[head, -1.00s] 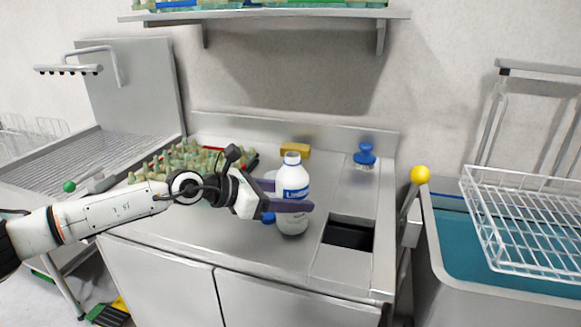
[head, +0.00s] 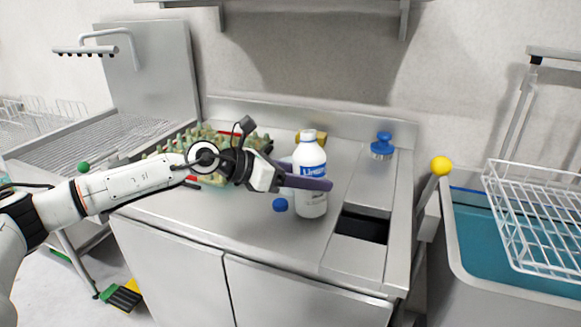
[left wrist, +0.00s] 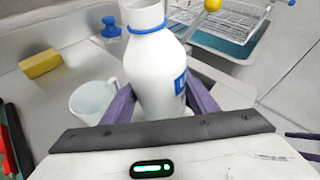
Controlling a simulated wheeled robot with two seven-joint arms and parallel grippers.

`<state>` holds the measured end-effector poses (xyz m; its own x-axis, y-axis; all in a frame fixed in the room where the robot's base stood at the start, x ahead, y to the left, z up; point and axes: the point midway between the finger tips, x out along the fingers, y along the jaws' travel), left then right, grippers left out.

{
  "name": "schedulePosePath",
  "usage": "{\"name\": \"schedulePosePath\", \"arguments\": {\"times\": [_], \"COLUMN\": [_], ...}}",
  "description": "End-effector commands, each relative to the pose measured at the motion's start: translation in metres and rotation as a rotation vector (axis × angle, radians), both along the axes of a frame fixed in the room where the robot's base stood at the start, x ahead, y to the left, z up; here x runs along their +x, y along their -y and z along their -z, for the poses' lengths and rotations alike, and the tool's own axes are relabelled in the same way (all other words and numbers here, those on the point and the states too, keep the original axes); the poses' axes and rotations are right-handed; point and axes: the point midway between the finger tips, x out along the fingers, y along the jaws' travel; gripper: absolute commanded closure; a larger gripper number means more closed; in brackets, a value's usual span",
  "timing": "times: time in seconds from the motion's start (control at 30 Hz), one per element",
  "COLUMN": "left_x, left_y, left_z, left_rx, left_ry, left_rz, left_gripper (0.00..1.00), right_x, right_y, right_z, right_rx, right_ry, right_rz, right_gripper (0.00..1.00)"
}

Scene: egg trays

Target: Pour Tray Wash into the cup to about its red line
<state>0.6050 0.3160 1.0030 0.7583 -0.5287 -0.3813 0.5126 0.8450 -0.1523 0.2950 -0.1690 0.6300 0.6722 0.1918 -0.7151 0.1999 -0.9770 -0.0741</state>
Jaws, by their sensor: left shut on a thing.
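A white bottle with a blue label (head: 310,160) stands upright on the steel counter, its neck open with a blue ring. My left gripper (head: 308,180) is shut around its middle; the purple fingers flank the bottle (left wrist: 155,75) in the left wrist view. A white cup (left wrist: 92,100) stands beside the bottle in the left wrist view, mostly hidden behind the bottle and gripper in the head view. Its red line does not show. A blue cap (head: 280,204) lies on the counter near the bottle. My right gripper is not in view.
A tray of greenish pegs (head: 215,140) lies behind my left arm. A yellow sponge (left wrist: 41,64) and a blue-handled brush (head: 382,146) are at the back. A dark opening (head: 362,226) is cut right of the bottle. A basin with a wire rack (head: 540,215) stands right.

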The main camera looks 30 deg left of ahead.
Motion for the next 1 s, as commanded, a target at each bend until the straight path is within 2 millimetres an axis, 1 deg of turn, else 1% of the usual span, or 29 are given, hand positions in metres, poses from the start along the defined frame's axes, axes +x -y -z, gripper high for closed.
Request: {"name": "schedulePosePath", "arguments": {"times": [0.03, 0.23, 0.53, 0.77, 1.0], "left_x": [0.001, 0.001, 0.002, 0.004, 0.000], "left_y": [0.000, -0.001, -0.002, -0.005, 0.000], "left_z": [-0.002, -0.003, -0.004, -0.002, 0.004], "left_rx": [-0.027, -0.139, -0.307, -0.436, -0.568], "left_ry": [-0.006, -0.075, -0.178, -0.256, -0.340], "left_rz": [0.000, -0.001, 0.000, 0.000, 0.001], "left_gripper": [0.84, 0.84, 0.84, 0.84, 0.84], "right_x": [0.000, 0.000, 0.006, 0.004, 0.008], "right_y": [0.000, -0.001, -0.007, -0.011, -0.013], "right_z": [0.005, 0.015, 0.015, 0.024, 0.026], "right_rx": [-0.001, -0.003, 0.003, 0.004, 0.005], "right_ry": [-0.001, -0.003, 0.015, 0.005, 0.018], "right_rz": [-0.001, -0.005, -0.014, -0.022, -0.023], "right_gripper": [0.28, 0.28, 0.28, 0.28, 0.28]}}
